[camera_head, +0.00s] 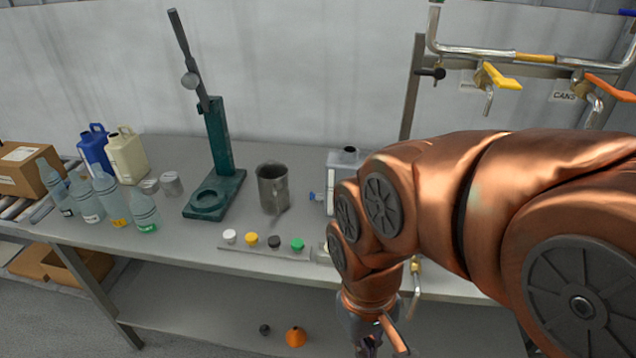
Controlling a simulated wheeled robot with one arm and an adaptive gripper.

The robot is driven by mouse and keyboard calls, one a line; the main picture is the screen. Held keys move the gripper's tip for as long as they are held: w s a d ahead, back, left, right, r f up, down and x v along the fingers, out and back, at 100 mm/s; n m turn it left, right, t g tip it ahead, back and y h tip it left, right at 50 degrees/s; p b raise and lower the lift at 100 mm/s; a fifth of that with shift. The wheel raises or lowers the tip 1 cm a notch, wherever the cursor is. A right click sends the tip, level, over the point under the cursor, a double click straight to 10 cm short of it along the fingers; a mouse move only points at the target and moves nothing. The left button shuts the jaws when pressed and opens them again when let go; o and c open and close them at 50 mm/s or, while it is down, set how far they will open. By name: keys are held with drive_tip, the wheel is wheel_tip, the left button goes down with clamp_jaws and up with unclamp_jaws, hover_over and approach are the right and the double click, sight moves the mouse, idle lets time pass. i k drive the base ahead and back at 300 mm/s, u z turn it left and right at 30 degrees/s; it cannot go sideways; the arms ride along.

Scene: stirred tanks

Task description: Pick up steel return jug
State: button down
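The steel return jug (270,186) stands upright on the grey bench, right of the green press stand. It is a grey metal cylinder with an open top, and a part that looks like a handle or spout shows low at its front right. My copper arm reaches in from the right. My gripper (372,346) is at the bottom edge of the view, right of the jug and in front of the bench edge, apart from the jug. Its fingertips are partly cut off, so its opening is unclear.
A green press stand (218,150) is left of the jug. A strip of coloured caps (252,239) lies in front of it. Several bottles (104,194), a blue jug (92,150) and a cream jug (127,156) stand left. Pipes with a yellow valve (500,78) hang at right.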

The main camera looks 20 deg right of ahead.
sight(272, 176)
drive_tip(key=u, duration=2.75)
drive_tip(key=k, duration=1.15)
drive_tip(key=z, duration=0.3)
